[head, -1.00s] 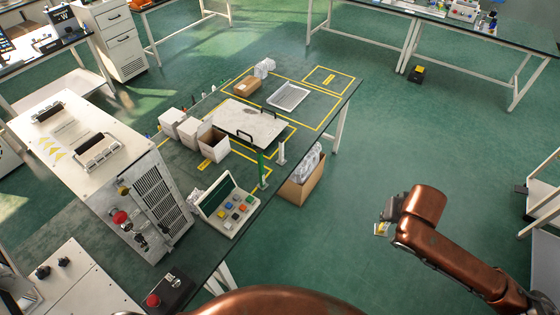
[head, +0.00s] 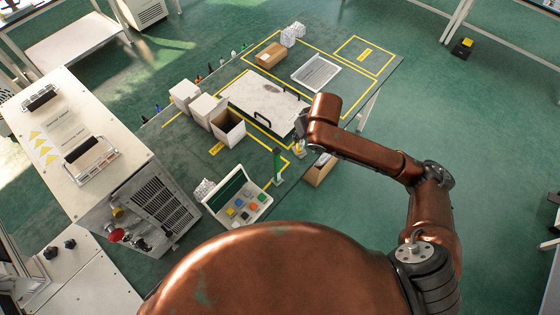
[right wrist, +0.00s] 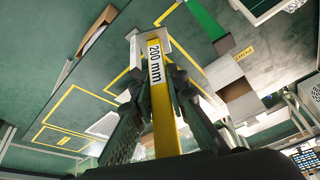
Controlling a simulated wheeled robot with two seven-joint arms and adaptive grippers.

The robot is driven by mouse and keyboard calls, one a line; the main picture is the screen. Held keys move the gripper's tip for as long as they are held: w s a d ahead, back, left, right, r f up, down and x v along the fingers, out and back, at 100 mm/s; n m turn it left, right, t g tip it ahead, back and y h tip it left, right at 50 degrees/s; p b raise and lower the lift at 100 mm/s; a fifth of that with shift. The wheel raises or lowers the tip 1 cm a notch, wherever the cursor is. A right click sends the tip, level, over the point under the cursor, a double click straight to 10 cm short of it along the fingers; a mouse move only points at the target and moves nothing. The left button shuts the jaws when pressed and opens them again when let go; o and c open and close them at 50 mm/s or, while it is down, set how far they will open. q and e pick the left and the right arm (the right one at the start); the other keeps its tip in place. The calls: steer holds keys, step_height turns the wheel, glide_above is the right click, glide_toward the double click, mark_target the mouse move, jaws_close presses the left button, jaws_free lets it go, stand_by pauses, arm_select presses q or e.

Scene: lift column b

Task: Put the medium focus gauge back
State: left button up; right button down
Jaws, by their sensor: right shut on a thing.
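My right gripper (right wrist: 158,85) is shut on a yellow bar-shaped focus gauge (right wrist: 163,120), whose white label reads "200 mm". In the wrist view the gauge points away from the palm between the two dark fingers. In the head view my right gripper (head: 300,140) is over the table's near right edge, and the gauge (head: 298,151) shows only as a small yellow and white bit. A green upright gauge (head: 277,160) stands just left of it; the wrist view shows a green bar (right wrist: 206,20) too. How far the held gauge is above the table is unclear. My left gripper is not in view.
A white plate with handles (head: 255,98), an open white box (head: 229,130), a grey tray (head: 316,72) and a button console (head: 236,203) are on the yellow-marked table. A cardboard box (head: 321,171) stands below its right edge.

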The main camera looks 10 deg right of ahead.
steer(key=shift+w+a+f+n+y+p, duration=0.3)
steer(key=shift+w+a+f+n+p, duration=0.5)
steer(key=shift+f, duration=2.5)
steer(key=shift+w+a+f+n+y+p, duration=0.1)
steer(key=shift+w+f+n+y+p, duration=0.3)
steer(key=shift+f+n+p, duration=1.9)
steer(key=shift+w+a+f+m+y+p, duration=0.1)
steer(key=shift+w+a+f+m+y, duration=0.45)
steer(key=shift+f, duration=3.8)
steer(key=shift+w+d+f+n+h, duration=0.15)
steer(key=shift+w+n+h, duration=0.1)
steer(key=shift+h, duration=0.1)
steer(key=c, duration=1.9)
jaws_free()
steer(key=shift+s+g, duration=0.1)
steer(key=shift+g, duration=0.2)
